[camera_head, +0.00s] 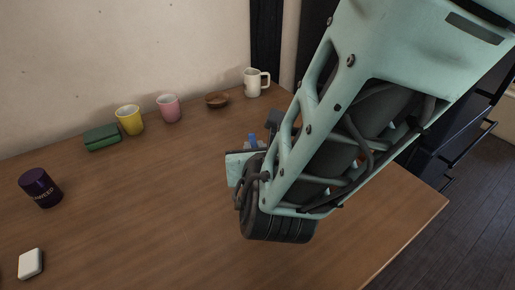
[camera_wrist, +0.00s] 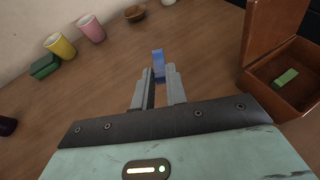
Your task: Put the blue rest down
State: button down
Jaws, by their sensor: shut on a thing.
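The blue rest (camera_wrist: 158,62) is a small upright blue block between my fingertips in the wrist view. My gripper (camera_wrist: 159,82) is shut on its lower part. In the head view a bit of the blue rest (camera_head: 252,139) shows beyond my wrist, and my arm hides most of the fingers. The rest is over the wooden table (camera_wrist: 100,90). I cannot tell whether its underside touches the tabletop.
A brown open box (camera_wrist: 262,75) with a small green block (camera_wrist: 286,77) inside stands right of my gripper. A green block (camera_head: 102,137), yellow cup (camera_head: 130,120), pink cup (camera_head: 169,108), brown bowl (camera_head: 217,100) and white mug (camera_head: 253,84) line the back. A dark purple canister (camera_head: 40,188) and white block (camera_head: 30,264) are left. The front middle is clear.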

jog(key=f, duration=0.3)
jog(key=f+b, duration=0.1)
jog(key=f, duration=0.2)
jog(key=f+b, duration=0.1)
jog(key=f, duration=0.2)
jog(key=shift+s+a+f, duration=0.15)
jog(key=shift+a+f, duration=0.05)
jog(key=shift+a, duration=0.15)
jog(key=shift+f, duration=0.1)
jog(key=shift+f+b, duration=0.15)
jog(key=shift+b, duration=0.2)
jog(key=c, duration=1.4)
grip_release()
jog(key=shift+c, duration=0.2)
